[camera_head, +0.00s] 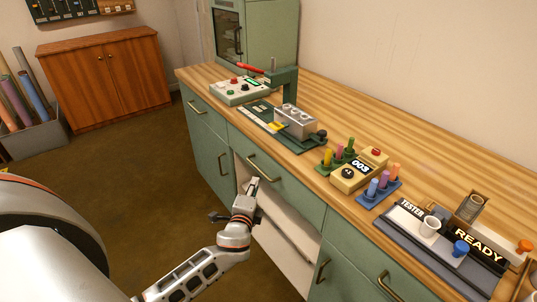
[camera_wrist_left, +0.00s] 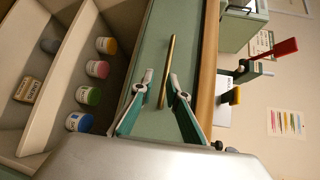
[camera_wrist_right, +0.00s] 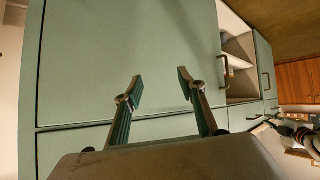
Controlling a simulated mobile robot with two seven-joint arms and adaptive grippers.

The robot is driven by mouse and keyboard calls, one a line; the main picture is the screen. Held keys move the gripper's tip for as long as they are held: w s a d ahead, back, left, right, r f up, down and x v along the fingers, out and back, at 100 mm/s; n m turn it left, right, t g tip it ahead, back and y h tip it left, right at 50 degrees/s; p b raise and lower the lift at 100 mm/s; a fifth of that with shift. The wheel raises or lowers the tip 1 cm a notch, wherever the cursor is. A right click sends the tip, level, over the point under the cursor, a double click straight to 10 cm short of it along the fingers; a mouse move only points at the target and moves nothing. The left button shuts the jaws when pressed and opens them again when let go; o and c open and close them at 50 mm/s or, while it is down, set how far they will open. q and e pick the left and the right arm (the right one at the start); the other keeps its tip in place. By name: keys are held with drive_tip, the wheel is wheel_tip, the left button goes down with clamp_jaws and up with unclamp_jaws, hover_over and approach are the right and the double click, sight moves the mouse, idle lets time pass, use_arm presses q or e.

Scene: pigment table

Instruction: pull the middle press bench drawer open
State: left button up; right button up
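The middle drawer (camera_head: 290,190) is a green front under the wooden worktop, flush with the bench, so it is shut. Its brass bar handle (camera_head: 260,168) also shows in the left wrist view (camera_wrist_left: 168,65). My left gripper (camera_head: 253,183) is just in front of this handle. In the left wrist view its two fingertips (camera_wrist_left: 160,76) are apart, one on each side of the handle, with gaps visible; contact is not clear. My right gripper (camera_wrist_right: 160,80) is open and empty, facing a plain green cabinet front (camera_wrist_right: 130,60). It is outside the head view.
Below the drawer is an open shelf compartment (camera_head: 285,235); the left wrist view shows several pigment jars (camera_wrist_left: 97,69) in it. A press (camera_head: 290,118), a counter box (camera_head: 357,170) and a tester tray (camera_head: 440,245) stand on the worktop (camera_head: 340,125). The floor (camera_head: 130,165) at left is clear.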

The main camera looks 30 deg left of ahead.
sight(258, 169)
use_arm(q)
drive_tip(key=shift+r+b+x, duration=0.15)
drive_tip(key=shift+r+x, duration=0.1)
drive_tip(key=shift+x, duration=1.25)
drive_tip(key=shift+r+b+x, duration=0.15)
drive_tip(key=shift+r+x, duration=0.15)
drive_tip(key=shift+x, duration=1.2)
drive_tip(key=shift+r+b+x, duration=0.15)
drive_tip(key=shift+r+x, duration=0.1)
drive_tip(key=shift+x, duration=1.25)
drive_tip(key=shift+w+a, duration=0.1)
drive_tip(key=shift+a, duration=0.1)
clamp_jaws()
